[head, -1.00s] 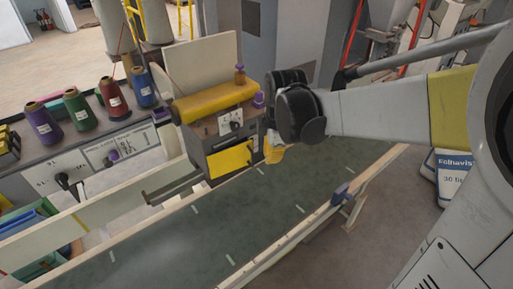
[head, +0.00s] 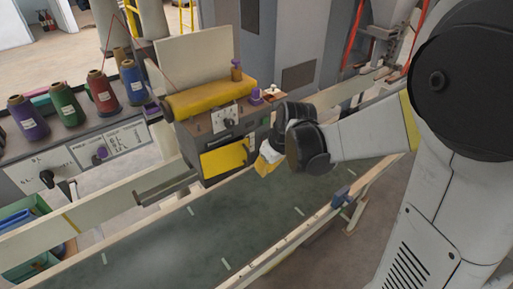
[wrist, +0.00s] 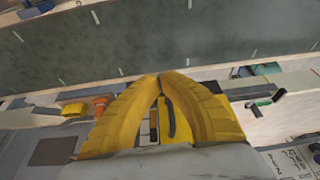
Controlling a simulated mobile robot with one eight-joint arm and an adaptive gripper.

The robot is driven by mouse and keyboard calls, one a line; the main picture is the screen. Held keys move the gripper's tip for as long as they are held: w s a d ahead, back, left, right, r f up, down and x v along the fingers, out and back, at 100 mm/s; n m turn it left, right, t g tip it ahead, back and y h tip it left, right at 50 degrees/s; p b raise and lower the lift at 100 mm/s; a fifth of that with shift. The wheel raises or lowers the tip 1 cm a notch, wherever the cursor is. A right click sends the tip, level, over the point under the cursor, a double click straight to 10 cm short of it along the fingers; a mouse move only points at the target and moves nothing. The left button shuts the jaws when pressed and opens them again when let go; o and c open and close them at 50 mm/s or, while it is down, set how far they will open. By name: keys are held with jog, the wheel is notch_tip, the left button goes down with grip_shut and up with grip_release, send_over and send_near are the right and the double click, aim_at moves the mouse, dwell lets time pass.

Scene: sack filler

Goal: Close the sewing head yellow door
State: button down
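The sewing head (head: 212,125) is a grey box with a yellow rounded cover (head: 210,98) on top. Its yellow door (head: 224,158) is a flat panel on the front face, looking close to flush; I cannot tell whether it is fully shut. My gripper (head: 266,160) is just right of the door in the head view, level with it and seemingly apart from it. In the wrist view its yellow fingers (wrist: 159,76) arch together and meet at the tips, with nothing seen between the tips.
A green conveyor belt (head: 165,240) with pale wooden rails runs below the sewing head. A blue clamp (head: 341,194) sits on the near rail. Coloured thread spools (head: 103,93) stand on the control cabinet at left. Grey machine panels stand behind.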

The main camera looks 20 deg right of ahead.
jog(key=shift+w+a+f, duration=0.1)
jog(key=shift+w+a, duration=0.15)
jog(key=shift+w, duration=0.4)
jog(key=shift+w+a+r, duration=0.1)
jog(key=shift+w+a, duration=0.15)
jog(key=shift+w, duration=0.35)
jog(key=shift+w+a+f, duration=0.1)
jog(key=shift+w+a, duration=0.15)
jog(key=shift+w, duration=0.4)
jog(key=shift+w, duration=0.1)
jog(key=w, duration=0.2)
jog(key=shift+w+d+b, duration=0.2)
jog(key=shift+w+b, duration=0.15)
jog(key=shift+w, duration=0.05)
jog(key=shift+s, duration=0.1)
